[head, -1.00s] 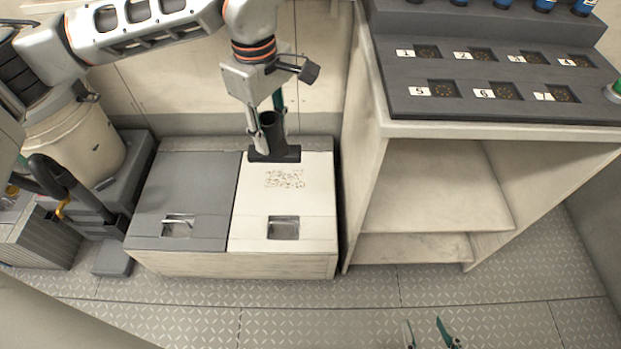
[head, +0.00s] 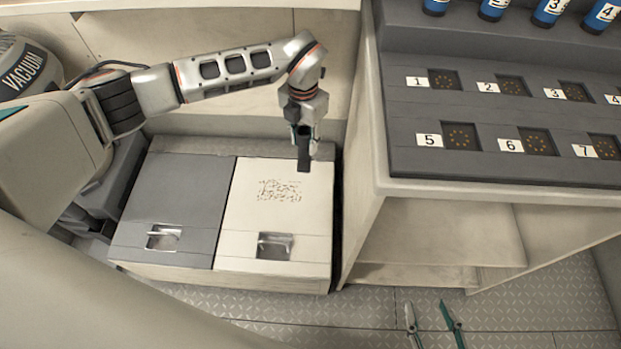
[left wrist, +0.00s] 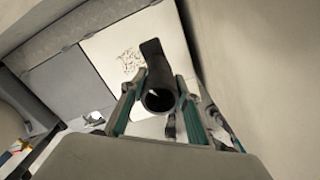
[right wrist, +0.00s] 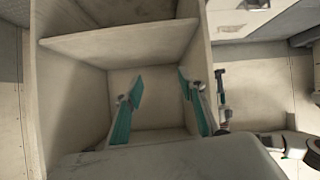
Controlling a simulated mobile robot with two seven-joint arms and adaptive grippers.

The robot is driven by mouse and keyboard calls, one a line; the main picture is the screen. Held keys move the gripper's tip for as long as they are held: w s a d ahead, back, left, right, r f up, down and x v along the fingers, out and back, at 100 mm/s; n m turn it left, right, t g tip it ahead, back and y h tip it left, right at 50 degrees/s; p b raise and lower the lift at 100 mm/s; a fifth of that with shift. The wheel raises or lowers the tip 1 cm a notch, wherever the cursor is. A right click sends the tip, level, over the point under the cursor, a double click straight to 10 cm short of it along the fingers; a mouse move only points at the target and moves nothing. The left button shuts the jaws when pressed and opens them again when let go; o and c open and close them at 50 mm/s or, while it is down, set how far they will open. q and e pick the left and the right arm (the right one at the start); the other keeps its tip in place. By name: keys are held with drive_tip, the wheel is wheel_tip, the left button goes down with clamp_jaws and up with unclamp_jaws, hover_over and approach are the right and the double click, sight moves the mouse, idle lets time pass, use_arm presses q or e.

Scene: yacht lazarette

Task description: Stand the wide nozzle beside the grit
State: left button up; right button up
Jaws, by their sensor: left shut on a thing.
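The grit (head: 279,190) is a speckled patch on the white lid (head: 240,222); it also shows in the left wrist view (left wrist: 131,64). My left gripper (head: 303,138) is shut on the wide nozzle (head: 304,161), a dark piece with a round tube and a broad flat foot. In the head view the nozzle looks upright and edge-on, over the lid behind and to the right of the grit. In the left wrist view the fingers grip its tube (left wrist: 160,97). I cannot tell whether its foot touches the lid. My right gripper (head: 432,318) is open and empty.
A grey lid (head: 178,195) adjoins the white one on the left. A cabinet (head: 440,232) with open shelves and a numbered tray (head: 490,110) stands on the right. A vacuum (head: 30,65) stands at the far left. The patterned floor in front is clear.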

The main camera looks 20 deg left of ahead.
use_arm(q)
drive_tip(key=f+b, duration=0.2)
drive_tip(key=f, duration=0.4)
drive_tip(key=f+b, duration=0.2)
drive_tip(key=f, duration=0.5)
drive_tip(key=f+b, duration=0.3)
drive_tip(key=f, duration=0.3)
drive_tip(key=shift+s+f, duration=0.25)
drive_tip(key=shift+s, duration=0.15)
drive_tip(key=shift+f, duration=0.35)
drive_tip(key=shift+w, duration=0.2)
drive_tip(key=shift+w+r, duration=0.1)
drive_tip(key=shift+r, duration=0.1)
use_arm(e)
drive_tip(key=a+r+m+t+y, duration=0.1)
drive_tip(key=a+m, duration=0.3)
drive_tip(key=a, duration=0.3)
drive_tip(key=shift+a+r+y, duration=0.15)
drive_tip(key=shift+r+y, duration=0.15)
drive_tip(key=shift+y, duration=0.1)
use_arm(q)
drive_tip(key=shift+f, duration=0.1)
